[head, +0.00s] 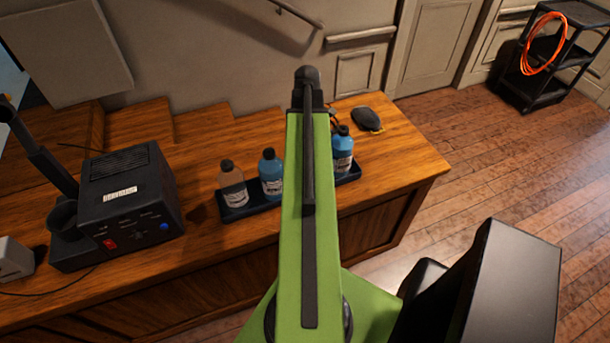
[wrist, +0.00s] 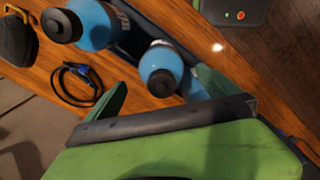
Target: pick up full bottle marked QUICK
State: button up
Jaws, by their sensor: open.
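Bottles with black caps stand in a dark tray (head: 240,212) on the wooden desk. In the head view I see a nearly clear bottle (head: 233,190), a blue bottle (head: 270,178) and another blue bottle (head: 342,155) right of my arm. My arm hides the tray's middle. Their labels are too small to read, so I cannot tell which says QUICK. In the wrist view my gripper (wrist: 160,95) is open, its green fingers either side of one blue bottle (wrist: 168,62). I cannot tell if they touch it. Another blue bottle (wrist: 94,22) is at upper left.
A black box with a red switch (head: 125,195) stands at left on the desk. A dark rounded object (head: 367,120) lies behind the tray. A coiled black cable (wrist: 75,82) lies near the fingers. A dark cart (head: 550,60) stands far right. The desk's right end is clear.

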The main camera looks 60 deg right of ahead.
notch_tip(320, 180, down, 5)
jog(key=b, duration=0.5)
jog(key=shift+w+a, duration=0.1)
jog(key=shift+w, duration=0.05)
jog(key=c, duration=2)
